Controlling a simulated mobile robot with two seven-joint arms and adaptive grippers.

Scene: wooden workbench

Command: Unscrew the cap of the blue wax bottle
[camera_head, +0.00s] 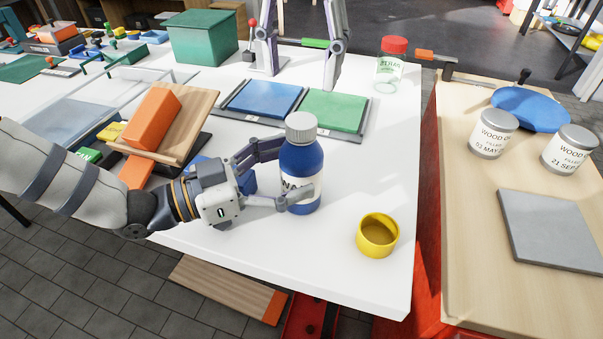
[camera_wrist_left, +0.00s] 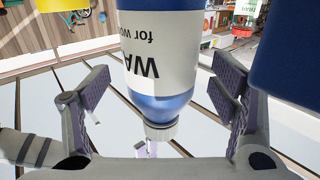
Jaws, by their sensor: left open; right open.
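The blue wax bottle (camera_head: 301,168) stands upright on the white bench top, with its pale grey cap (camera_head: 301,127) on its neck. My left gripper (camera_head: 283,172) is open, with one finger on each side of the bottle's body. In the left wrist view the bottle (camera_wrist_left: 160,60) appears upside down between the two finger pads, with a gap on both sides. Its cap (camera_wrist_left: 161,132) shows there too. My right gripper (camera_head: 301,78) is open and empty, pointing down behind the bottle, beyond the blue and green pads.
A yellow cup (camera_head: 378,236) stands right of the bottle near the bench edge. A blue pad (camera_head: 262,98) and a green pad (camera_head: 334,110) lie behind it. A red-capped jar (camera_head: 390,70) stands at the back right. An orange block (camera_head: 152,117) rests on a tilted board at left.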

